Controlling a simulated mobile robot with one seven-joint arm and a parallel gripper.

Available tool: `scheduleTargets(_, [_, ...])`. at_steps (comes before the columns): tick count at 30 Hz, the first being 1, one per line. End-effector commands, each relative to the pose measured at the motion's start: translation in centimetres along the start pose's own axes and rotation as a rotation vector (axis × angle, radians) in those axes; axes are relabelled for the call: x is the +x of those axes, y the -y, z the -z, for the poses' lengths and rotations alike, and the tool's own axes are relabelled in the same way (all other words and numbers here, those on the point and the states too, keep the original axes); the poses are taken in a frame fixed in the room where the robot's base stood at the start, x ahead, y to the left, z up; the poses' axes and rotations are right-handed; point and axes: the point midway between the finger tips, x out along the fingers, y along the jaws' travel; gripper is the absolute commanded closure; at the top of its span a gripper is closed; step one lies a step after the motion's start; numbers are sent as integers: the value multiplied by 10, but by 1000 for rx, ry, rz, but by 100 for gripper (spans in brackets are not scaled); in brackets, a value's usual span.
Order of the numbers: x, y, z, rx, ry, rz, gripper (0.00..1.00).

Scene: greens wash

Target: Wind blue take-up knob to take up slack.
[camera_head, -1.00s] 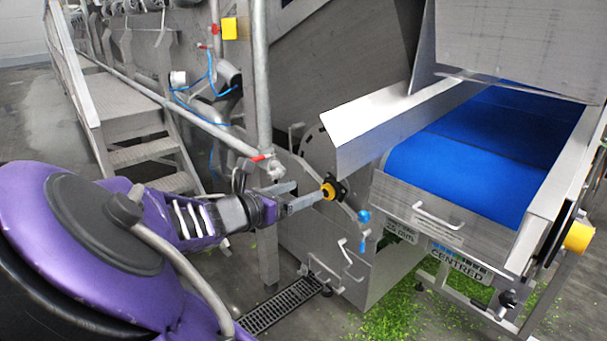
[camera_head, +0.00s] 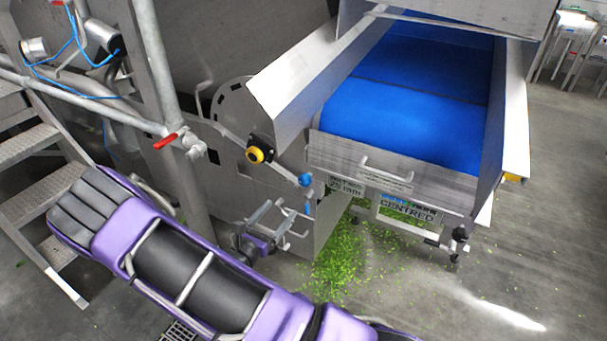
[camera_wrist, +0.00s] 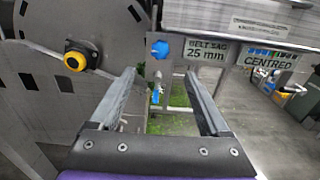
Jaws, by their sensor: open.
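The blue take-up knob (camera_head: 305,180) sits at the front left corner of the blue-belted conveyor, at the end of a pale bar. In the wrist view the blue knob (camera_wrist: 160,49) shows ahead, just above and between the fingertips, and apart from them. My gripper (camera_head: 290,213) is open and empty, below and slightly left of the knob in the head view; both fingers also show in the wrist view (camera_wrist: 160,73). A "BELT SAG 25 mm" sign (camera_wrist: 206,52) and a "CENTRED" sign (camera_wrist: 268,60) are right of the knob.
A yellow knob on a black mount (camera_head: 257,154) is left of the blue knob. A small blue handle (camera_wrist: 156,95) hangs below it. A red-handled valve (camera_head: 166,141) on a pipe stands left. Green scraps (camera_head: 345,252) litter the floor. Open floor lies right.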

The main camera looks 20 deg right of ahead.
Motion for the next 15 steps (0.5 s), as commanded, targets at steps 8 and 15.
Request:
scheduleTargets(8, [57, 1, -1, 0, 2, 4, 20])
scheduleTargets(15, [109, 1, -1, -1, 2, 4, 20])
